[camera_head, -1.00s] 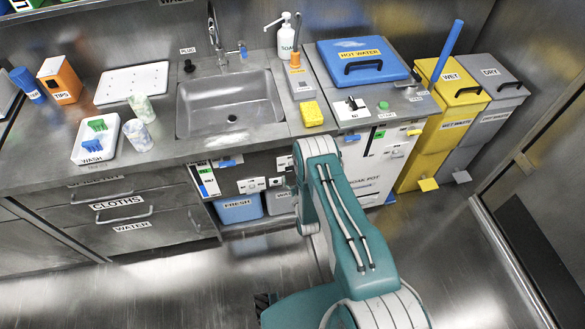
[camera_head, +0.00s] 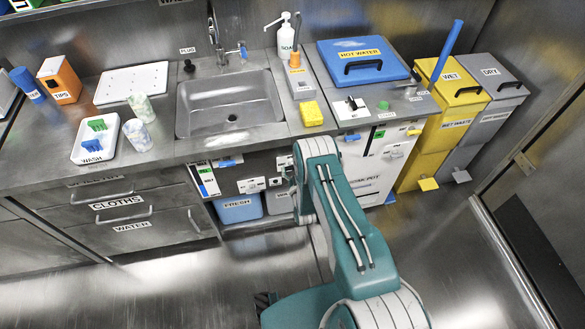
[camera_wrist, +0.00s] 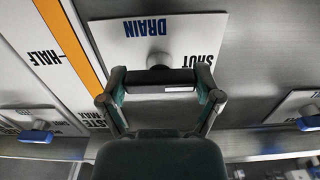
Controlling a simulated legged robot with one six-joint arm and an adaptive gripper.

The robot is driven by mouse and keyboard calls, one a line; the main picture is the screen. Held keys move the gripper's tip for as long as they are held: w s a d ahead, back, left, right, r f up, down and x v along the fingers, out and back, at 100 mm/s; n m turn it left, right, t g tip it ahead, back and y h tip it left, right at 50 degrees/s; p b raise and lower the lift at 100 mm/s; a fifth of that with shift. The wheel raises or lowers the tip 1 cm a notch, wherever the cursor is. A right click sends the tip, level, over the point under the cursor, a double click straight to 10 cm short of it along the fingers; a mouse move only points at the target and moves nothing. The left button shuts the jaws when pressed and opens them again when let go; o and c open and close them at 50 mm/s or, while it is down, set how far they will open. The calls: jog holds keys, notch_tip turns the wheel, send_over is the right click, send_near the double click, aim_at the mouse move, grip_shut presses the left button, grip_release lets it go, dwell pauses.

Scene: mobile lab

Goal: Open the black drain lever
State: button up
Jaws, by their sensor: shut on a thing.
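The black drain lever (camera_wrist: 178,77) is a dark bar lying across the picture in the wrist view. It sits on a round grey hub in front of a white plate (camera_wrist: 125,33) marked DRAIN and SHUT; the lettering is upside down. My gripper (camera_wrist: 160,90) has a finger at each end of the bar and is shut on it. In the head view my teal arm reaches down to the cabinet front below the sink (camera_head: 232,103), and it hides my gripper and the lever.
Blue-handled valves (camera_wrist: 36,136) and (camera_wrist: 308,123) stand on either side in the wrist view. A white gauge panel with an orange stripe (camera_wrist: 72,45) is close at left. Below the counter are a blue FRESH container (camera_head: 238,210) and drawers (camera_head: 130,222). Open floor lies in front.

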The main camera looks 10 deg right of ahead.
jog(key=shift+m, duration=0.3)
jog(key=m, duration=0.8)
jog(key=shift+w, duration=0.1)
jog(key=m, duration=0.4)
jog(key=shift+d+f+m, duration=0.1)
jog(key=shift+d+m, duration=0.05)
jog(key=shift+m, duration=1.95)
jog(key=o, duration=0.9)
